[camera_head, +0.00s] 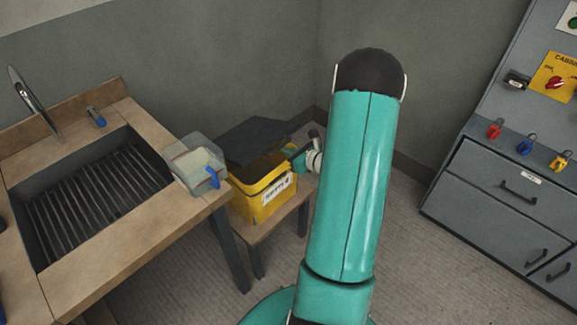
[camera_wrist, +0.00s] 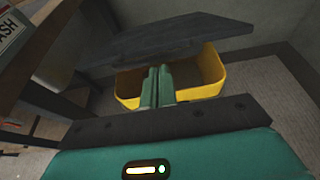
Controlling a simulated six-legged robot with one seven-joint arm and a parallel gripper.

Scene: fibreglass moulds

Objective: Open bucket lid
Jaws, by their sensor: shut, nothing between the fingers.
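The yellow bucket (camera_head: 262,205) stands on a small wooden stand beside the sink bench, with a white label on its front. Its dark grey lid (camera_head: 257,139) is tilted up, and part of the bucket's opening shows below it. In the wrist view the lid (camera_wrist: 165,40) is a broad dark slab above the yellow rim (camera_wrist: 212,76). My gripper (camera_head: 291,157) is at the bucket's right side near the lid. In the wrist view its two green fingers (camera_wrist: 157,74) are together and empty, in front of the opening and below the lid. Whether they touch the lid is unclear.
A clear container (camera_head: 196,165) with a blue handle sits on the bench corner, close left of the bucket. The sink (camera_head: 90,190) is farther left. Walls stand close behind the bucket. A grey drawer cabinet (camera_head: 505,190) is at right, with open floor before it.

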